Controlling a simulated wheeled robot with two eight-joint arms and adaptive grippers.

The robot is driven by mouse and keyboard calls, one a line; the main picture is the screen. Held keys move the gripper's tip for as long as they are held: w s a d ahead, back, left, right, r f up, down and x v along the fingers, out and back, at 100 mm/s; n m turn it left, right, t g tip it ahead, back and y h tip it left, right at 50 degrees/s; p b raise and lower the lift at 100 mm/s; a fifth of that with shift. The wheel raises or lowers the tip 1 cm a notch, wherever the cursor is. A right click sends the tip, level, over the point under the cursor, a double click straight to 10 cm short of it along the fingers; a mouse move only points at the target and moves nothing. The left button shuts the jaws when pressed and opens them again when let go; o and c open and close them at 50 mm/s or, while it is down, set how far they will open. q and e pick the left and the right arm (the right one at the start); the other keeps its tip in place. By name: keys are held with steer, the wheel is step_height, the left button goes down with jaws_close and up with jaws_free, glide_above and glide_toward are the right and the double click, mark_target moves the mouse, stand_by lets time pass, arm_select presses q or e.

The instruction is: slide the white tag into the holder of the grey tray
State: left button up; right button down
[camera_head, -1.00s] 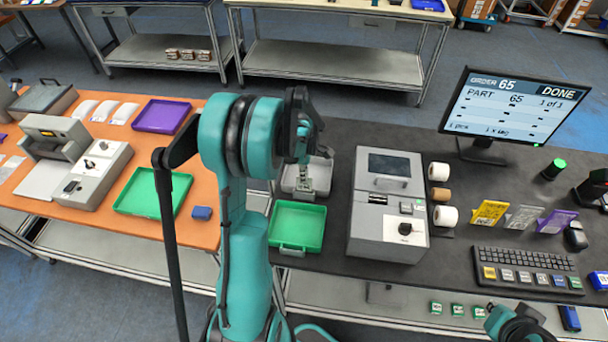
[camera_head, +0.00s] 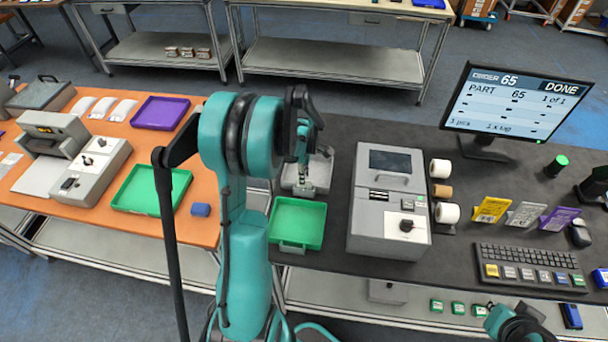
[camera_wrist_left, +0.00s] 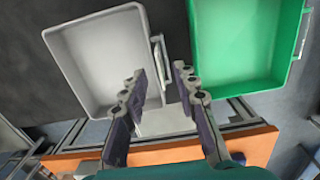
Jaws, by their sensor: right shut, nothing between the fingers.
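The grey tray (camera_wrist_left: 92,62) lies empty on the dark table. It also shows in the head view (camera_head: 319,176), partly behind my left arm. A pale holder (camera_wrist_left: 158,56) sits on the tray wall that faces the green tray. My left gripper (camera_wrist_left: 160,80) is over that side, its two fingers apart with a visible gap and nothing clearly held between them. In the head view my left gripper (camera_head: 304,186) points down at the tray. I cannot make out the white tag apart from the pale holder. My right gripper is not in view; only part of that arm shows.
A green tray (camera_head: 297,223) lies close beside the grey one. A grey printer (camera_head: 388,205) stands to the right. The orange table (camera_head: 205,231) on the left carries a second green tray (camera_head: 150,190) and a purple tray (camera_head: 160,112). The monitor (camera_head: 516,100) reads DONE.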

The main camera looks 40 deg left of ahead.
arm_select(q)
step_height(320, 180, up, 12)
steer(key=shift+a, duration=0.2)
steer(key=shift+s+f, duration=0.1)
steer(key=shift+s, duration=0.1)
arm_select(e)
steer(key=shift+s, duration=0.1)
stand_by(0.5)
